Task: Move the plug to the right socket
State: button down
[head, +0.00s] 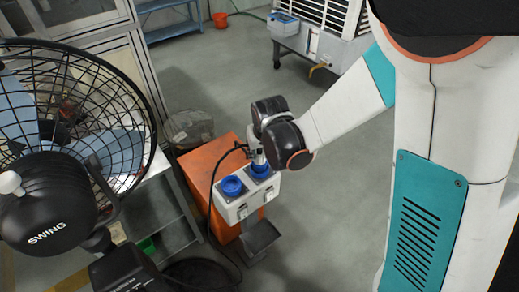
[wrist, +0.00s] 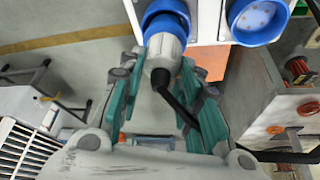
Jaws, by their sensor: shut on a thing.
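The plug, with a grey-white body, shows in the wrist view (wrist: 164,50) and small in the head view (head: 259,158). Its black cable bends away from its rear end. My gripper (wrist: 160,72) has its teal fingers on both sides of the plug and is shut on it; in the head view it is above the socket box (head: 240,208). The plug's front end is at the blue right socket (head: 263,172), lined up with it; how deep it sits is hidden. The left socket (head: 231,187) is empty, and its open face also shows in the wrist view (wrist: 258,18).
The socket box is fixed by an orange cabinet (head: 203,165). A black fan (head: 60,200) stands close on the left. The black cable (head: 211,200) hangs down left of the box. A white slatted machine (head: 325,30) stands behind; open floor lies between.

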jog(key=shift+f+b, duration=0.45)
jog(key=shift+f, duration=0.1)
jog(key=c, duration=1.4)
grip_release()
jog(key=shift+c, duration=0.2)
jog(key=p+v, duration=0.7)
jog(key=v, duration=0.4)
jog(key=shift+w+d, duration=0.1)
